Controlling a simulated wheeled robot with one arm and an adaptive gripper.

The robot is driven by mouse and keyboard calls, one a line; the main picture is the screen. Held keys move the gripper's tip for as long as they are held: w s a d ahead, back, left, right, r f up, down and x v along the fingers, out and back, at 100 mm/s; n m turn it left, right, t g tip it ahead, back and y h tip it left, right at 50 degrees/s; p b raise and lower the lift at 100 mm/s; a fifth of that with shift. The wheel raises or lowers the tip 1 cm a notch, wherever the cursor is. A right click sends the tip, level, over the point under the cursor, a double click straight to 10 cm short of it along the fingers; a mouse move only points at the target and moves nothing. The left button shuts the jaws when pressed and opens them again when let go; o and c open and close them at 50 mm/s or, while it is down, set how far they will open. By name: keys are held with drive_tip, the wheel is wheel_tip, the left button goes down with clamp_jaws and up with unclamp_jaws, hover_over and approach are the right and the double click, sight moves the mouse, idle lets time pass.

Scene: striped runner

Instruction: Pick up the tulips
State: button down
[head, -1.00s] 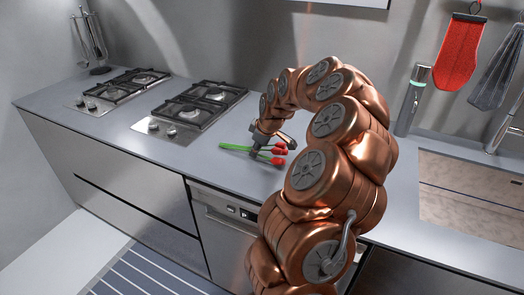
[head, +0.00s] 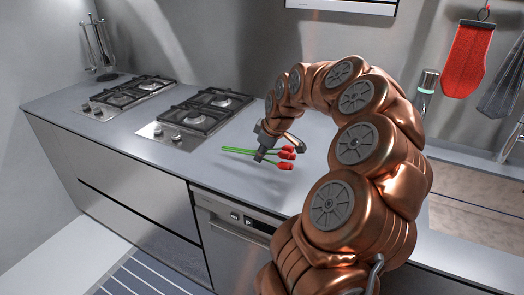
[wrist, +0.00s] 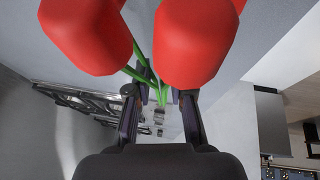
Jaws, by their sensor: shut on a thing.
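The tulips have red heads (head: 286,157) and green stems (head: 238,151). In the head view they lie crosswise in my gripper (head: 264,154), with the heads to the right and the stems to the left. They appear a little above the grey counter. In the wrist view two red heads (wrist: 195,42) fill the top, close to the camera, and the green stems (wrist: 148,75) run between the two dark fingers of my gripper (wrist: 160,108). The gripper is shut on the stems. The exact contact is partly hidden.
Two gas hobs (head: 205,113) stand left of the tulips on the grey counter (head: 190,165). A grey cylinder (head: 424,95) and a sink (head: 470,205) are at the right. A red mitt (head: 466,60) hangs on the wall. The counter around the tulips is clear.

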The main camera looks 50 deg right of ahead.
drive_tip(key=s+a+b, duration=0.1)
drive_tip(key=s+a, duration=0.4)
drive_tip(key=s+a+r+b, duration=0.1)
drive_tip(key=s+a, duration=0.2)
drive_tip(key=shift+b, duration=0.35)
drive_tip(key=shift+s+a+r, duration=0.15)
drive_tip(key=shift+s+a, duration=0.05)
drive_tip(key=shift+s, duration=0.1)
wheel_tip(320, 180, up, 12)
drive_tip(key=p, duration=0.4)
drive_tip(key=shift+a, duration=0.1)
